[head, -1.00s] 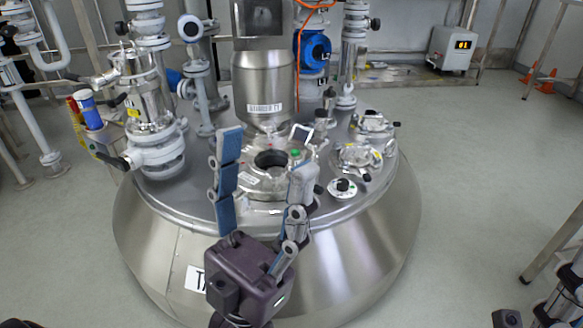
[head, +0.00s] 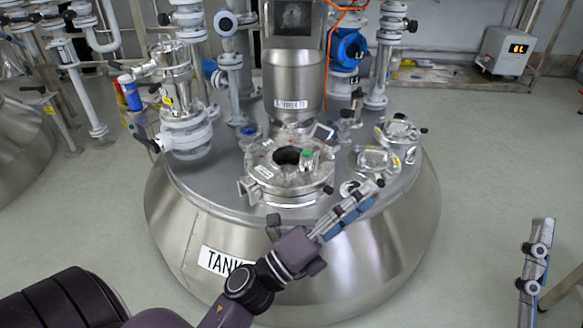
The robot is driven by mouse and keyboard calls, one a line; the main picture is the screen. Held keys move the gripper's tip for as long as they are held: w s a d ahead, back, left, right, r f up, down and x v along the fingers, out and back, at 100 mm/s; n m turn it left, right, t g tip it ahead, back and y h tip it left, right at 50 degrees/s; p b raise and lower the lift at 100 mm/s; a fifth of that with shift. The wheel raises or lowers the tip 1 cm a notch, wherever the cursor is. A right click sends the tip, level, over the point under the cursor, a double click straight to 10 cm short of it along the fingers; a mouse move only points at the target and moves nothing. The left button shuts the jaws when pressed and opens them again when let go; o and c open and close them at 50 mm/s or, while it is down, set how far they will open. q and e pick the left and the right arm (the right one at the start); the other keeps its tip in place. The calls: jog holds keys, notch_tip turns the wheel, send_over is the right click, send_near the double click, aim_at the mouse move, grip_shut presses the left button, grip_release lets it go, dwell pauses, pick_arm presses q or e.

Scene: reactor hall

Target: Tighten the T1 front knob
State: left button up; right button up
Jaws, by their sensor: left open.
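The steel tank T1 (head: 180,215) stands in the middle of the head view. Its lid has a round open port (head: 262,188) with a dark hole and a green-topped fitting (head: 307,154) on the rim. A small black knob (head: 329,189) shows at the port's front right edge; I cannot tell whether it is the front knob. My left gripper (head: 376,190) is open and empty, seen side-on, over the lid's front right edge. Its fingers point up and right and partly hide a round white-and-black fitting (head: 348,188). My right gripper (head: 535,250) is at the right edge, away from the tank.
Flanged valves and pipes (head: 185,130) rise at the lid's left. A steel column labelled T1 (head: 295,80) stands behind the port. Two clamped sight ports (head: 376,160) sit at the lid's right. A box with a display (head: 503,50) stands far back.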

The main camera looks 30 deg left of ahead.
pick_arm(q)
jog(key=w+a+f+m+g+y+p, duration=0.1)
jog(key=w+a+f+m+y, duration=0.25)
jog(key=a+f+y, duration=0.45)
jog(key=m+g+y+p, duration=0.2)
jog(key=m+y, duration=0.2)
jog(key=y, duration=0.1)
send_near(284, 179)
jog(key=w, duration=0.5)
jog(key=shift+a, duration=0.4)
jog(key=shift+w+a+y, duration=0.1)
jog(key=shift+w+y, duration=0.15)
jog(key=shift+y, duration=0.05)
jog(key=w, duration=0.3)
jog(key=w+a, duration=0.1)
jog(key=w, duration=0.1)
jog(key=shift+w+f, duration=0.15)
jog(key=shift+w, duration=0.9)
pick_arm(e)
jog(key=w+f+g+h, duration=0.1)
jog(key=w+f+g, duration=0.4)
jog(key=f, duration=0.3)
jog(key=shift+f+g+h, duration=0.15)
jog(key=shift+g+h, duration=0.25)
pick_arm(q)
jog(key=shift+c, duration=0.2)
jog(key=c, duration=1.2)
